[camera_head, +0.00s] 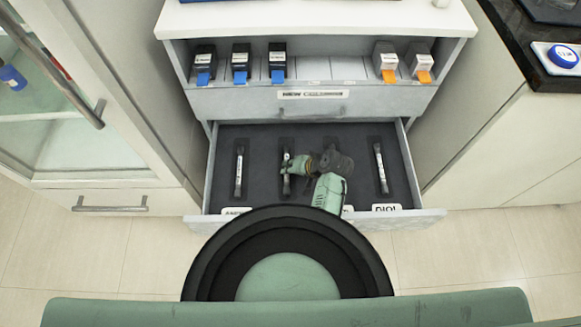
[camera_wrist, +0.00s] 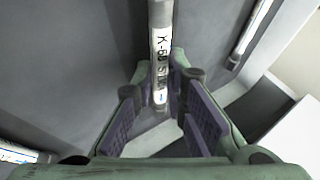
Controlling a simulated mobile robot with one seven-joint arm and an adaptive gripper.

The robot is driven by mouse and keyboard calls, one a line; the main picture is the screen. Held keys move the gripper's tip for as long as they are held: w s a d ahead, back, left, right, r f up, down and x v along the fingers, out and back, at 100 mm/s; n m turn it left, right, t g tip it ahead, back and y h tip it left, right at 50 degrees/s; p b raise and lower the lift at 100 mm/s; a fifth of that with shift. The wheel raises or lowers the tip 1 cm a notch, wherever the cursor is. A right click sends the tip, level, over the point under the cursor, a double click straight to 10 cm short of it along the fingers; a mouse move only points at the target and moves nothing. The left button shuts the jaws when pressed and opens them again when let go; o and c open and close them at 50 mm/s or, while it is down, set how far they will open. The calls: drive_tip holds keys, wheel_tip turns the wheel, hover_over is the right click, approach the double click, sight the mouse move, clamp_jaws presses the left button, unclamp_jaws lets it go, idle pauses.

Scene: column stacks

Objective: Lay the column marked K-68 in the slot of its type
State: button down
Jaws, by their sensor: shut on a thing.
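My gripper (camera_head: 298,164) is over the open drawer (camera_head: 262,140). In the wrist view my gripper (camera_wrist: 163,108) is shut on a slim grey column (camera_wrist: 160,16) with a white label reading K-68 and further letters. In the head view this column (camera_head: 286,182) is upright in the picture at the second slot from the left, partly hidden by the gripper. I cannot tell whether it touches the slot floor. Other columns lie in the far left slot (camera_head: 239,172) and the far right slot (camera_head: 380,170).
White tags sit on the drawer's front edge; the right one (camera_head: 387,207) reads DIOL, others are partly hidden. The shelf above (camera_head: 312,68) holds boxes with blue and orange tabs. A cabinet with a glass door (camera_head: 70,110) stands left. A dark counter (camera_head: 545,75) is right.

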drive_tip(key=shift+f, duration=0.2)
drive_tip(key=c, duration=1.5)
unclamp_jaws()
drive_tip(key=shift+c, duration=0.2)
drive_tip(key=v, duration=1.2)
